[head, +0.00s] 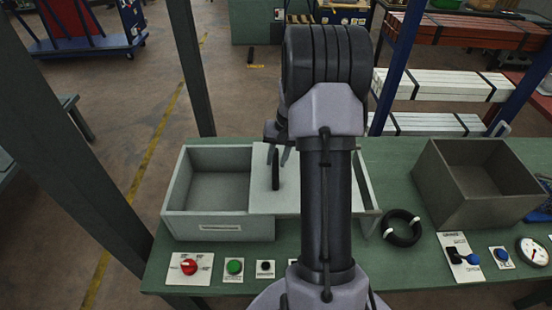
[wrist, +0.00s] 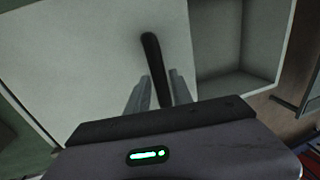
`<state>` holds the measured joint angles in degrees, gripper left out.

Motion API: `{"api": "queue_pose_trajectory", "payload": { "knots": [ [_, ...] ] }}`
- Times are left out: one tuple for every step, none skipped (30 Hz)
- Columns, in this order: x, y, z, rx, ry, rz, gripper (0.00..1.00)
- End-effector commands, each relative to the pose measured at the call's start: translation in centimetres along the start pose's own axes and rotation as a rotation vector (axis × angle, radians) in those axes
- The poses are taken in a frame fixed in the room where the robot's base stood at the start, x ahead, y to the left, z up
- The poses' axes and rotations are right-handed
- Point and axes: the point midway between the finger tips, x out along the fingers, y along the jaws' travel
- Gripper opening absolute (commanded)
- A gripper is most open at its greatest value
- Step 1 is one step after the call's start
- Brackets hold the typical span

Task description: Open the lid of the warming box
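The warming box (head: 220,225) is a pale grey-green box on the bench, left of my arm. Its left part is uncovered and looks empty inside. A flat pale lid (head: 262,198) covers the part to the right, partly hidden by my arm. A black bar handle (head: 276,172) stands on the lid. The lid (wrist: 95,60) and handle (wrist: 152,55) also show in the wrist view, with the uncovered compartment at right. My gripper (wrist: 160,85) has its fingers on either side of the handle, with narrow gaps visible, so it looks open around it. In the head view, my gripper (head: 278,153) is at the handle's top.
An open grey bin (head: 475,205) stands at the bench's right. A black ring (head: 402,228) with white bands lies between it and my arm. Switches, including a red knob (head: 189,267) and green button (head: 234,267), line the front edge. A gauge (head: 533,251) is at far right.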

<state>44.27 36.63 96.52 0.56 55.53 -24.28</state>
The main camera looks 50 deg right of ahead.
Motion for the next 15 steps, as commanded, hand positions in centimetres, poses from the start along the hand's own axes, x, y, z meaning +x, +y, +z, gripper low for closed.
{"api": "queue_pose_trajectory", "payload": {
  "knots": [
    [0.0,0.0,0.0,0.000,0.000,0.000,0.39],
    [0.0,0.0,0.0,0.000,-0.001,0.000,0.41],
    [0.0,0.0,0.0,0.000,-0.001,0.000,0.41],
    [0.0,0.0,0.0,0.000,-0.001,0.000,0.41],
    [0.0,0.0,0.0,0.000,-0.001,0.000,0.41],
    [0.0,0.0,0.0,0.000,-0.001,0.000,0.41],
    [0.0,0.0,0.0,0.000,-0.001,0.000,0.41],
    [0.1,0.0,0.0,0.000,-0.001,0.000,0.41],
    [0.1,0.0,0.0,0.001,-0.001,0.000,0.41],
    [0.0,0.0,0.0,0.001,-0.001,0.000,0.41],
    [-0.1,0.0,0.0,0.001,-0.001,0.000,0.41],
    [-0.4,0.0,0.0,0.001,-0.001,0.000,0.41],
    [-0.8,0.0,0.0,0.001,-0.001,0.000,0.41],
    [-1.2,0.0,0.0,0.001,0.000,0.000,0.41],
    [-2.1,0.0,-0.1,0.001,0.002,0.000,0.41]
  ]
}}
